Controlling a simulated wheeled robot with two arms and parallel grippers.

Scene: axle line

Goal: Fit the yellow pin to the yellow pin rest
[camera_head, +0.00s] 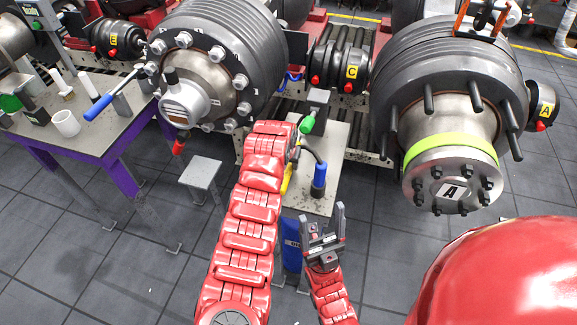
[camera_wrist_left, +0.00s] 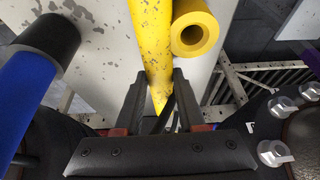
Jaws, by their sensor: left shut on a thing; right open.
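My left gripper (camera_head: 294,152) is above the small light table, its jaws partly hidden by my arm in the head view. In the left wrist view its fingers (camera_wrist_left: 160,85) are shut around the narrow end of a long yellow rod with chipped paint, the yellow pin (camera_wrist_left: 151,35). A hollow yellow tube (camera_wrist_left: 195,32), possibly the yellow pin rest, is right beside the rod, its open end facing the camera. I cannot tell whether the two touch. A little yellow (camera_head: 286,178) shows below the gripper in the head view. My right gripper (camera_head: 324,238) is open and empty, in front of the table.
A blue-handled tool (camera_head: 319,178) stands on the light table (camera_head: 318,206); its blue handle is near the left gripper. A grey block with a green part (camera_head: 308,122) stands behind. Large wheel hubs (camera_head: 212,75) flank the table. A purple-framed bench (camera_head: 110,145) is at left.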

